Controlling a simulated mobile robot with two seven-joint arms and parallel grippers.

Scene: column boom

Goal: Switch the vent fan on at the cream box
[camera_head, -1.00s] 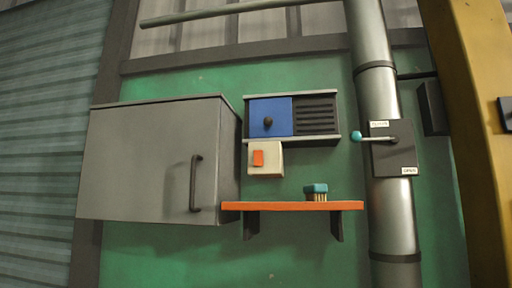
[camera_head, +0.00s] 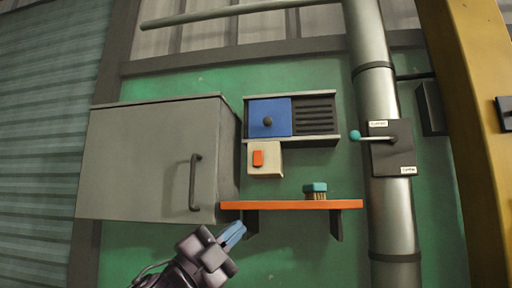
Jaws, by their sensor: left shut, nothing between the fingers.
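The cream box (camera_head: 272,162) is on the green wall, just below the blue and black vent unit (camera_head: 270,117). An orange rocker switch (camera_head: 258,158) sits on the left part of its front. My left gripper (camera_head: 235,233) comes in from the bottom, with blue fingers shut and empty. It appears below the left end of the orange shelf, lower and to the left of the cream box, apart from the switch. My right gripper is not in view.
An orange shelf (camera_head: 300,205) juts out below the cream box and carries a teal-topped brush (camera_head: 315,190). A grey cabinet (camera_head: 150,160) with a dark handle is at left. A pipe (camera_head: 391,215) with a lever plate (camera_head: 391,158) stands at right.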

